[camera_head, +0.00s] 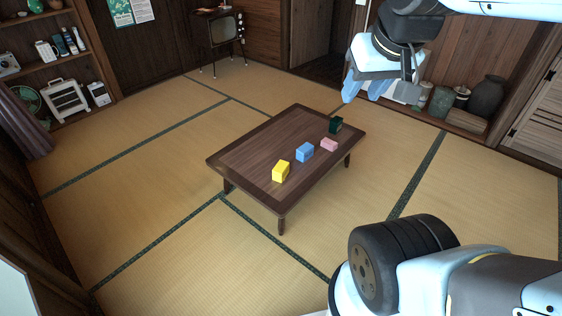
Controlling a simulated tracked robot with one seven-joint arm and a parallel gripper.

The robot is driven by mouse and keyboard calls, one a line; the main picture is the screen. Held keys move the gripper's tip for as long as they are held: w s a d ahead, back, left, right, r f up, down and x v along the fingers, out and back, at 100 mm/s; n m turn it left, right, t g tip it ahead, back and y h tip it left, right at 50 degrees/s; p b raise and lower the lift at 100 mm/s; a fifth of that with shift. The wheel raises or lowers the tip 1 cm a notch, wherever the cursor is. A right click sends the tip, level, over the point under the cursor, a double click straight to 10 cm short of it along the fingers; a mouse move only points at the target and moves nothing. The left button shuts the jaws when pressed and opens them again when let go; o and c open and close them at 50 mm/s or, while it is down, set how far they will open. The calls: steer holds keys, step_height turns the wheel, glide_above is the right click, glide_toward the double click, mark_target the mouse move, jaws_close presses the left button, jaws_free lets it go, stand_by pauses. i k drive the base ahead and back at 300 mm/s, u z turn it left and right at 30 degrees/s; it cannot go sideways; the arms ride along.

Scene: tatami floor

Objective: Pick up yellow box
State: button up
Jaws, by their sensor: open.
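A yellow box (281,171) stands on the low dark wooden table (240,150), near its front edge. My gripper (361,90) has blue fingertips and hangs in the air at the upper right of the picture. It is open, with nothing seen between its fingers. It is well apart from the yellow box, which lies to its lower left in the picture. No part of the yellow box's near sides is covered by my arm.
On the table, a blue box (305,152), a pink box (329,144) and a dark green box (336,124) stand in a row beyond the yellow one. Tatami floor (150,220) around the table is clear. Shelves, a television (224,30) and jars (487,96) line the walls.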

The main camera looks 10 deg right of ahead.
mark_target(280, 171)
steer(key=i, duration=0.85)
steer(key=u, duration=0.05)
